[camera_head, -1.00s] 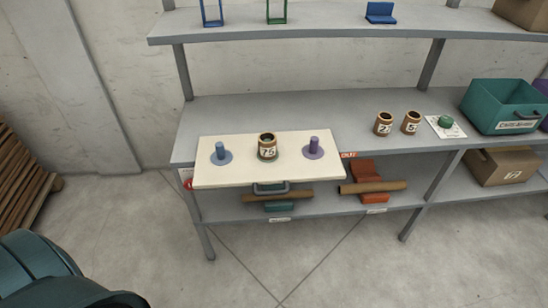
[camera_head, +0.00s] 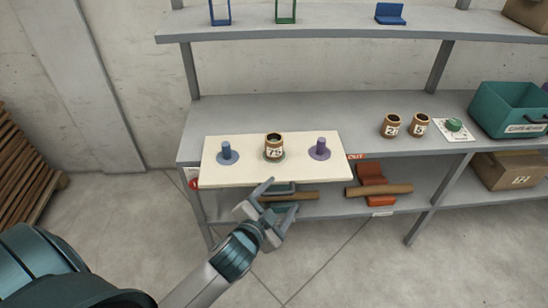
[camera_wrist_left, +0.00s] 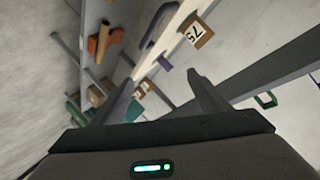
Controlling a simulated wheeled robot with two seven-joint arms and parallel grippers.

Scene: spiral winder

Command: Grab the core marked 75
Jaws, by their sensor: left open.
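The core marked 75 (camera_head: 274,148), a brown cylinder with a white label, stands upright at the middle of the cream board (camera_head: 222,178), between a blue peg (camera_head: 226,152) and a purple peg (camera_head: 320,149). It also shows tilted in the left wrist view (camera_wrist_left: 197,31), beyond the fingers. My left gripper (camera_head: 280,198) is open and empty, in front of and below the board's front edge, apart from the core. Its two fingers show in the left wrist view (camera_wrist_left: 165,98). My right gripper is not in view.
Two other labelled cores (camera_head: 391,126) (camera_head: 420,124) stand on the shelf to the right, beside a green piece on a white card (camera_head: 454,127). A teal bin (camera_head: 508,112) is farther right. The lower shelf holds rolls (camera_head: 378,190). An upper shelf (camera_head: 300,30) runs above.

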